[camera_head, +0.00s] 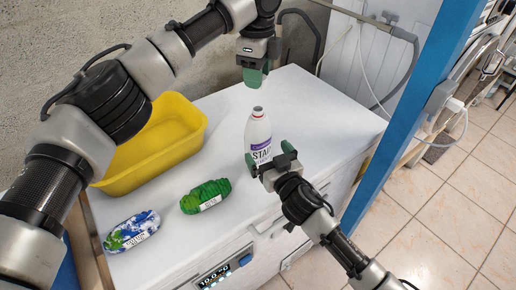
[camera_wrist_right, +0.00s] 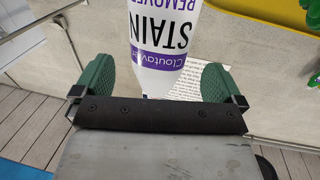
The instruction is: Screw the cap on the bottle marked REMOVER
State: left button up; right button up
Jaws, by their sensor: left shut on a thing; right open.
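The white bottle (camera_head: 258,135), with a purple and white label, stands upright on the white top, its neck uncapped. In the right wrist view the label of the bottle (camera_wrist_right: 162,35) reads STAIN REMOVER, upside down. My right gripper (camera_head: 270,156) is open at the bottle's near side; in the wrist view its green fingers stand on either side of the bottle, apart from it. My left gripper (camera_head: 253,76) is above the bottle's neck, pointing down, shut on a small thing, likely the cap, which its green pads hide. The cap shows nowhere else.
A yellow tub (camera_head: 155,150) stands at the left. A green yarn skein (camera_head: 206,196) and a blue, white and green skein (camera_head: 131,231) lie in front of it. A blue post (camera_head: 405,110) rises at the right. The white top (camera_head: 325,105) is clear right of the bottle.

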aim_at(257, 109)
jog(key=x, duration=0.6)
jog(key=shift+w+a, duration=0.1)
jog(key=c, duration=1.3)
pick_arm(q)
jog(key=shift+f, duration=2.5)
jog(key=shift+f, duration=0.85)
jog(key=shift+f, duration=0.55)
